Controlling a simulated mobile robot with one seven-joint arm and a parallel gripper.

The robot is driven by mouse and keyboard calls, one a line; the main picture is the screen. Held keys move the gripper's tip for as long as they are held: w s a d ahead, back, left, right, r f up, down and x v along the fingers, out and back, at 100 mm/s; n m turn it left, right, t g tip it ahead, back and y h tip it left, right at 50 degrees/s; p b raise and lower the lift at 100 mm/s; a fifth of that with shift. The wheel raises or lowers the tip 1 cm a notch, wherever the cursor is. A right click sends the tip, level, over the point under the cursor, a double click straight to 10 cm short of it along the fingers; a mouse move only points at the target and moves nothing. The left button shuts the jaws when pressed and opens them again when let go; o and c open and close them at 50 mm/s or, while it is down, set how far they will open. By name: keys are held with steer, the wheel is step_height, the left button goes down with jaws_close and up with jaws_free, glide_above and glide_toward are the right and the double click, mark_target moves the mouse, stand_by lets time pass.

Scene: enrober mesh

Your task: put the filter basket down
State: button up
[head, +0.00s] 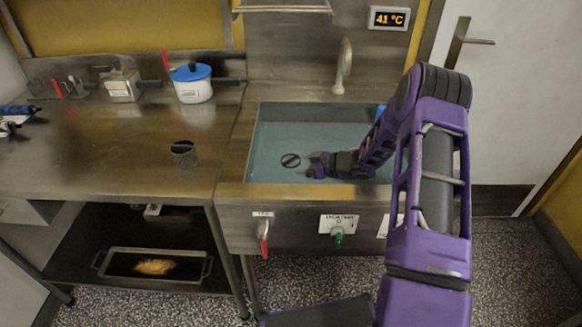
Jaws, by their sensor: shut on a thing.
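My gripper (313,168) reaches into the sink basin from the right, low over the bluish water. It is shut on a small dark round piece with a ring-like rim and a bar across it, which looks like the filter basket (291,160). The piece shows just left of the fingertips, at about the water's surface. How deep it sits and exactly where the fingers grip it are too small to tell. A dark mesh-like cup (183,153) stands upright on the worktop left of the sink, apart from my gripper.
The steel worktop (100,165) is mostly clear. A blue-lidded white pot (192,84) and a metal box (122,85) stand at its back. The tap (343,65) rises behind the sink (235,160). A tray (150,265) lies on the lower shelf.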

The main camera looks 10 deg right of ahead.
steer(key=shift+f+b, duration=0.3)
steer(key=shift+f, duration=0.3)
steer(key=o, duration=1.4)
steer(key=shift+r, duration=0.3)
steer(key=v, duration=0.4)
steer(key=p+v, duration=0.1)
steer(key=v, duration=0.3)
steer(key=p+v, duration=0.1)
steer(key=v, duration=0.3)
steer(key=shift+r, duration=0.3)
